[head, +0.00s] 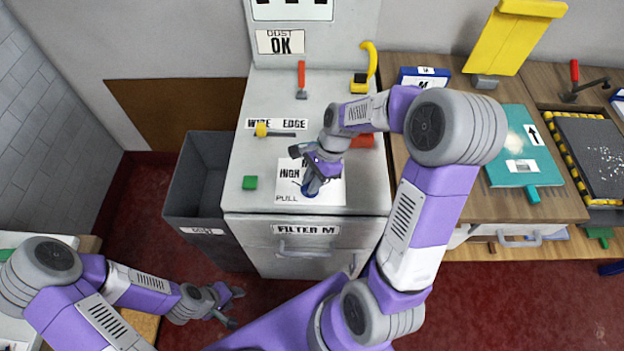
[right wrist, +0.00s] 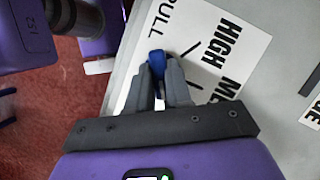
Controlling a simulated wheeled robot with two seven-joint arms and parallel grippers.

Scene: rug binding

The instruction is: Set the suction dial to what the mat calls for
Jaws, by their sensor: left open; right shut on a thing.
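The suction dial's blue knob (head: 310,190) sits on a white label (head: 326,194) on top of the grey cabinet. In the right wrist view the blue knob (right wrist: 156,62) is between the fingertips of my right gripper (right wrist: 158,80), which is shut on it. The label reads PULL, HIGH and a partly cut-off ME; the rest is hidden. In the head view my right gripper (head: 312,176) covers part of the label. A teal mat (head: 514,148) with a white tag and an arrow lies on the wooden bench; its tag is too small to read. My left gripper (head: 228,306) is open and empty above the floor.
A dark debris-covered mat (head: 590,148) lies on a yellow-edged tray at the right. A grey bin (head: 192,182) stands left of the cabinet (head: 290,232), whose drawer reads FILTER M.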

